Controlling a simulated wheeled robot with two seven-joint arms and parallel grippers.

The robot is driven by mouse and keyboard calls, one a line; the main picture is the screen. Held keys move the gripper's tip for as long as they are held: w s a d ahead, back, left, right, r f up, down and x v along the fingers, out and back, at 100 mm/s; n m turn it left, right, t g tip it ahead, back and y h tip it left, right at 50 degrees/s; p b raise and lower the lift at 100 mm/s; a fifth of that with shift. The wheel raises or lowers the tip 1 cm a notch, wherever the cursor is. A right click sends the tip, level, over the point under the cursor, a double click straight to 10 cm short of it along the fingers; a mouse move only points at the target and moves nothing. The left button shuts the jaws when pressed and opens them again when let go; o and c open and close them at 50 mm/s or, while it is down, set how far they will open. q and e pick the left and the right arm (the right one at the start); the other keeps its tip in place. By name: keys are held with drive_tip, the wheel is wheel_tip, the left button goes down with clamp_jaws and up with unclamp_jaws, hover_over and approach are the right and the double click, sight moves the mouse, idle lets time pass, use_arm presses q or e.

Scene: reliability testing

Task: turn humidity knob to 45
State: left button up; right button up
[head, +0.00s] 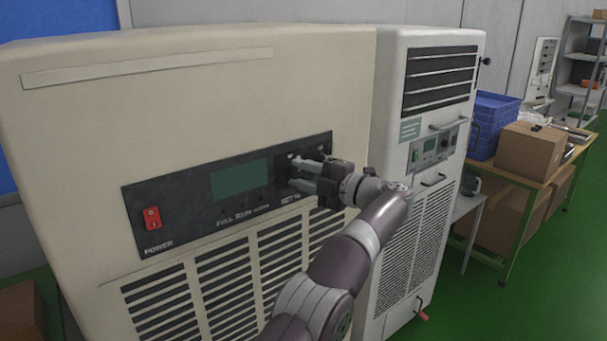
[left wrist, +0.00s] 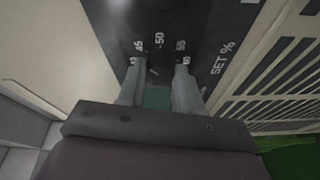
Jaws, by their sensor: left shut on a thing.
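The humidity knob is at the right end of the black control panel (head: 180,212) on the beige machine. My left gripper (head: 298,176) is at that end of the panel, its two fingers against the knob area. In the left wrist view, my left gripper (left wrist: 157,85) is shut on the dark knob (left wrist: 157,70), with one grey finger on each side. Printed numbers 45, 50 and 55 and "SET %" show around it. The fingers hide much of the knob, and I cannot tell its exact setting. My right gripper is not in view.
The panel also has a red power switch (head: 152,217) and a greenish display (head: 239,178). Vent slats lie below. A white machine (head: 388,125) stands close on the right. Farther right are a cardboard box (head: 528,152) and blue crates (head: 492,112) on a table.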

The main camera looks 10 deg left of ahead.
use_arm(q)
drive_tip(key=shift+f, duration=0.15)
drive_tip(key=o, duration=1)
drive_tip(key=shift+o, duration=0.2)
drive_tip(key=p+v, duration=0.2)
drive_tip(key=v, duration=1)
drive_tip(key=shift+d, duration=0.3)
drive_tip(key=shift+s, duration=0.1)
